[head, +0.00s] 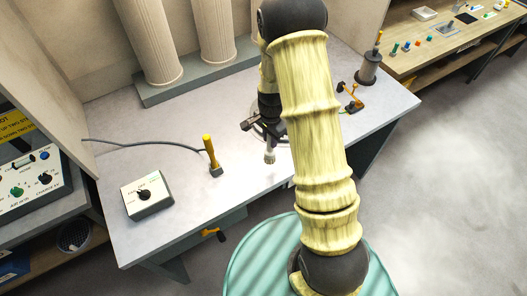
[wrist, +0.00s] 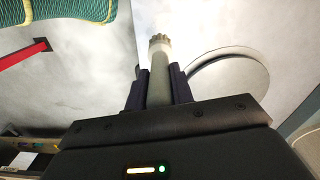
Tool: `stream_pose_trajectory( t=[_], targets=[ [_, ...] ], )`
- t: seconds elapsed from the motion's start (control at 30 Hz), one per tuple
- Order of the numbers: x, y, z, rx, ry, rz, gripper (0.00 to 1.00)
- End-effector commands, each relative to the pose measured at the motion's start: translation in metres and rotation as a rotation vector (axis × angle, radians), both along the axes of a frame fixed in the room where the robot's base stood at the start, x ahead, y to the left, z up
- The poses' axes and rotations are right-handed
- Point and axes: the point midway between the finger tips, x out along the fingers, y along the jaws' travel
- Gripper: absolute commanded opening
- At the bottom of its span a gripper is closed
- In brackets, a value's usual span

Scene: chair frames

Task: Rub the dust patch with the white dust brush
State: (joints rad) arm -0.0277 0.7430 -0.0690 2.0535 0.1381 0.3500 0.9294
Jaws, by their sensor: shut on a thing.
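My gripper (head: 264,124) is over the middle of the grey-white table (head: 185,125). In the wrist view its two dark fingers (wrist: 158,88) are shut on the white dust brush (wrist: 159,62), a pale grey-green stick with a bristled tip. In the head view the brush (head: 270,156) hangs below the gripper, its tip down at or just above the tabletop; I cannot tell if it touches. I cannot make out the dust patch clearly in either view. My arm hides part of the table.
A yellow-handled tool (head: 210,151) stands left of the brush, near a grey cable (head: 145,144). A box with a black knob (head: 146,195) is at front left. Pale columns (head: 150,40) stand at the back. An orange-and-black tool (head: 350,98) and a grey cylinder (head: 368,68) are at right.

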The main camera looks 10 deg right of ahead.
Motion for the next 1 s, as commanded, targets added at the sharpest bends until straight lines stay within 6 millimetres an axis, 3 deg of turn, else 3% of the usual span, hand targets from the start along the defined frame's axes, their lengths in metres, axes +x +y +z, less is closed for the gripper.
stream_pose_trajectory(
  t=[0.27, 0.73, 1.0],
  targets=[
    [0.0004, 0.0014, 0.0001, 0.000, 0.000, 0.083, 0.00],
    [0.0022, 0.0086, 0.0000, 0.000, 0.001, 0.718, 0.00],
    [0.0025, 0.0092, 0.0000, 0.000, 0.000, 0.801, 0.00]
  ],
)
